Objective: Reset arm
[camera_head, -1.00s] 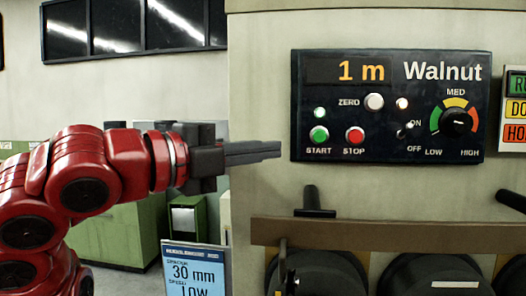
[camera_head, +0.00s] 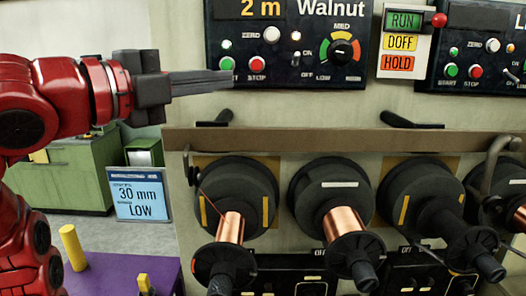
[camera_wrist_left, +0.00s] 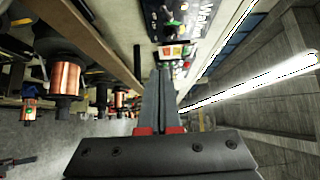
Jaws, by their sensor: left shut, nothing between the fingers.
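My left arm is red with dark grey gripper parts and comes in from the left in the head view. My left gripper (camera_head: 228,79) is shut and empty, its long fingers pointing right. In the head view its tips overlap the lower left of the Walnut control panel (camera_head: 318,75), near the green START button (camera_head: 226,63). I cannot tell if they touch it. The fingers also show shut together in the left wrist view (camera_wrist_left: 163,72). The panel display reads 2 m. My right gripper is not in view.
Below the panel runs a brown rail (camera_head: 300,140) above several spools, some with copper wire (camera_head: 345,227). A RUN/DOFF/HOLD sign (camera_head: 404,43) hangs right of the panel. A blue sign (camera_head: 139,195) reads 30 mm LOW. A purple table (camera_head: 112,272) stands at lower left.

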